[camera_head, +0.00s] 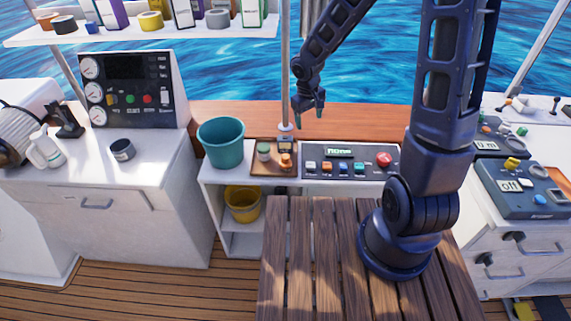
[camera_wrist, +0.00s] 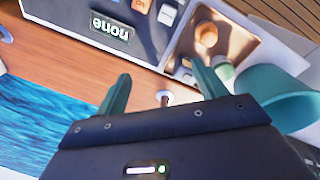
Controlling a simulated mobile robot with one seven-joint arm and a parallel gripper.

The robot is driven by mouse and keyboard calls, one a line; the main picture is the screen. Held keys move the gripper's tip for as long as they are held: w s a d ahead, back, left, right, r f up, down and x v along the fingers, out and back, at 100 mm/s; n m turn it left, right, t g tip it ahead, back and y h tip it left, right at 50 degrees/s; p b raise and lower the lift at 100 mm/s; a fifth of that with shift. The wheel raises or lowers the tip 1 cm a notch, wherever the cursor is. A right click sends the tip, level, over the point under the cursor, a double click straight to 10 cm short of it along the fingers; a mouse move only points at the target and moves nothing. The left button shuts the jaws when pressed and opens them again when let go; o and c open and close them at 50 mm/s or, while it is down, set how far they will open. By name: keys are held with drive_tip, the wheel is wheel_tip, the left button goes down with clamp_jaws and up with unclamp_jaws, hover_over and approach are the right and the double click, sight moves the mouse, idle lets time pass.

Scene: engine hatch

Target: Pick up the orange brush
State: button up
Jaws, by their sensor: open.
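No orange thing shows clearly as a brush. A small orange-topped object (camera_head: 286,160) stands in a shallow brown tray (camera_head: 258,170) between the teal bucket and the console; I cannot tell if it is the brush. An orange, round-topped object also shows in the tray in the wrist view (camera_wrist: 206,33). A pale jar with a greenish lid (camera_head: 263,150) stands beside it in the tray. My gripper (camera_head: 307,112) is open and empty, above and behind the console and tray. Its two teal fingers are spread in the wrist view (camera_wrist: 161,72).
A teal bucket (camera_head: 221,143) stands left of the tray, and a console with buttons (camera_head: 345,172) is on its right. A thin upright pole (camera_head: 285,70) rises behind the tray, close to my gripper. A yellow bucket (camera_head: 243,204) sits on the shelf below.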

drive_tip(key=n+g+y, duration=0.1)
drive_tip(key=n, duration=0.1)
hover_over(285, 156)
wheel_tip(285, 156, down, 8)
drive_tip(key=shift+w+d+f, duration=0.1)
drive_tip(key=shift+d+f, duration=0.05)
drive_tip(key=shift+f, duration=5.4)
drive_tip(key=c, duration=1.1)
